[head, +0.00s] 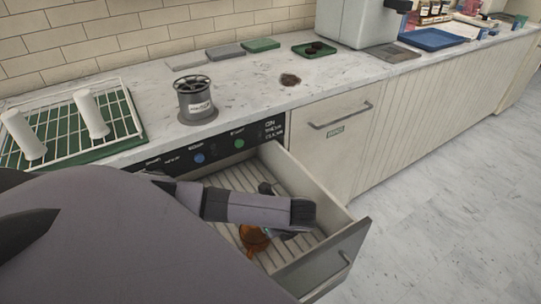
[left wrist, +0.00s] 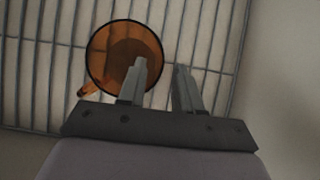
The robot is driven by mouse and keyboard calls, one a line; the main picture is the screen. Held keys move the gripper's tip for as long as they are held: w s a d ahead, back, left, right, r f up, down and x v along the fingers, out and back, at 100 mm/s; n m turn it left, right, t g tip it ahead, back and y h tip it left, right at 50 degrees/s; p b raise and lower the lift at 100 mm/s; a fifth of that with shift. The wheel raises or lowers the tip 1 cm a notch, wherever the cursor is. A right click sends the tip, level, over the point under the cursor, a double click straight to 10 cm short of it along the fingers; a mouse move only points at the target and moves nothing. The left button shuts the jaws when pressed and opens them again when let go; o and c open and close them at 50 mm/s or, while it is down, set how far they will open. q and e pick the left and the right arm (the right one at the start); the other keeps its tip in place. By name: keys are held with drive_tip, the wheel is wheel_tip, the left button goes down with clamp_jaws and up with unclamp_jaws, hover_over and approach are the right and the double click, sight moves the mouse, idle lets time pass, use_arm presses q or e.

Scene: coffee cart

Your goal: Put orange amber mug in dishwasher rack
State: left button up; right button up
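The orange amber mug (head: 254,238) sits in the open drawer below the button panel, on the drawer's slatted rack (head: 225,180). In the left wrist view the mug (left wrist: 103,50) is seen from above, mouth up, over the wire rack (left wrist: 208,55), with its handle at lower left. My left gripper (left wrist: 160,68) is over the mug's right rim, one finger across the mouth and the other outside the rim. The fingers are apart with a gap between them. In the head view my left arm hides part of the gripper and drawer. My right gripper is not in view.
The drawer front (head: 325,262) and side walls surround the rack. A closed cabinet (head: 330,150) adjoins the drawer. The floor at right is clear.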

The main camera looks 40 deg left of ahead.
use_arm(q)
drive_tip(key=p+v, duration=0.1)
drive_tip(key=v, duration=0.9)
drive_tip(key=shift+d+r, duration=0.15)
drive_tip(key=shift+r, duration=0.1)
